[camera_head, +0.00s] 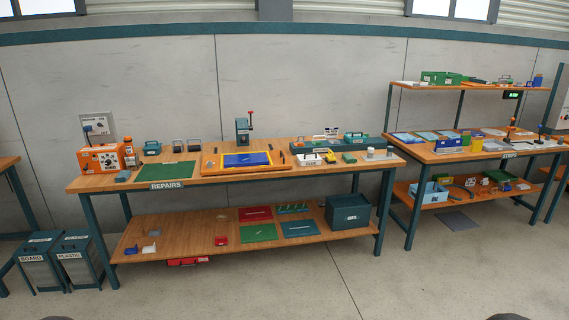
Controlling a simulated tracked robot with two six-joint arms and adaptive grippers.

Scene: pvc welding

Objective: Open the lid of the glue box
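Neither of my grippers shows clearly; only dark rounded shapes cut into the bottom edge at left and right.
The repairs bench (190,191) holds an orange machine (103,158), a green mat (165,172), a blue mat (246,159) and a lever press (243,130). A dark bin (348,212) stands on its lower shelf. Two bins (78,262) stand at left. The floor in front is clear.

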